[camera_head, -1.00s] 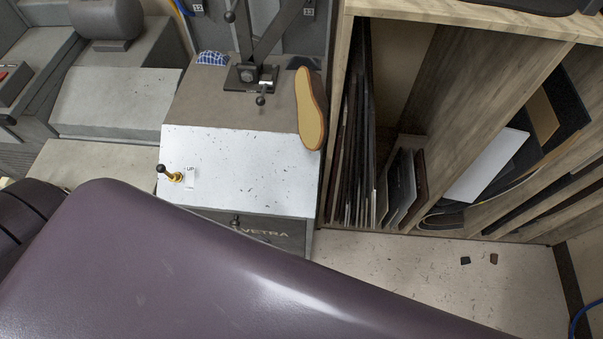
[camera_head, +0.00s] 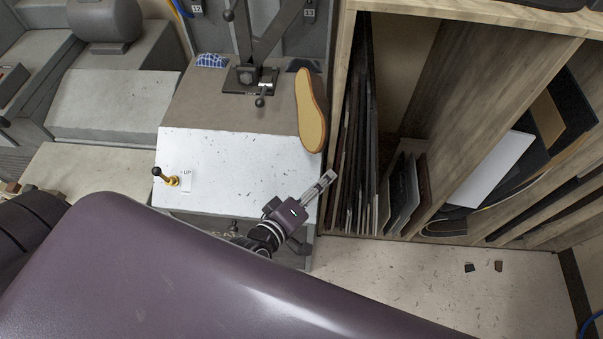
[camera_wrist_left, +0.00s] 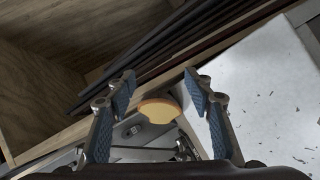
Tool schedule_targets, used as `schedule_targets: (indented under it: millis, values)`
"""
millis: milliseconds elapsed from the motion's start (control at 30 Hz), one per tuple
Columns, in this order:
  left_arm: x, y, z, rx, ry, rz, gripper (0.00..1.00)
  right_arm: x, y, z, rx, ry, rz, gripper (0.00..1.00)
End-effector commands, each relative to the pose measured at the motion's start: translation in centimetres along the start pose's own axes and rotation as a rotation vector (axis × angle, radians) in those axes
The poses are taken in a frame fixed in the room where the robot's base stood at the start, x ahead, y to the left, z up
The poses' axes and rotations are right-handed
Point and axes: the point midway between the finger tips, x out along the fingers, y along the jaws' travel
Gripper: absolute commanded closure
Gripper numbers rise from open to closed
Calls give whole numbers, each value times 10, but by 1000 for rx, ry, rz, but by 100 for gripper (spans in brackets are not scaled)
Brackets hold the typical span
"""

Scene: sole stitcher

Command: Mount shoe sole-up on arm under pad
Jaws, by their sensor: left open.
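The shoe (camera_head: 311,112) lies at the right edge of the bench with its tan sole facing up. Its near end reaches over the white sloped panel. My left gripper (camera_head: 328,176) is open and empty, just below the shoe's near end in the head view. In the left wrist view, the tan sole (camera_wrist_left: 158,110) shows between the open fingers (camera_wrist_left: 160,90), still apart from them. A dark metal stand (camera_head: 250,78) with slanted bars rises at the back of the bench. I cannot make out a pad. My right gripper is not in view.
A brass lever with a black knob (camera_head: 172,180) stands beside an "UP" label on the white panel (camera_head: 225,165). A blue checked cloth (camera_head: 212,60) lies by the stand. A wooden rack (camera_head: 375,235) with upright sheets stands close at the right.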

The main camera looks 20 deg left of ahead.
Motion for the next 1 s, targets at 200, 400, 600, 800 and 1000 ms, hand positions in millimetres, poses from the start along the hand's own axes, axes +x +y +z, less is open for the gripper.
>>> schedule_targets:
  millis: [200, 400, 600, 800, 1000]
  values:
    - [0, -6, -35, -324, 228, 129, 52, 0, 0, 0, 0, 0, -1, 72]
    - [-4, -11, -50, -421, 310, 174, 52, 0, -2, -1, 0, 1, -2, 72]
    - [8, -10, -54, -424, 314, 178, 52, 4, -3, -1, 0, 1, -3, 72]
    - [30, -8, -62, -423, 314, 178, 52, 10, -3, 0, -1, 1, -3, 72]
    - [52, -4, -70, -421, 312, 177, 52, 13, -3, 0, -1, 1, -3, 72]
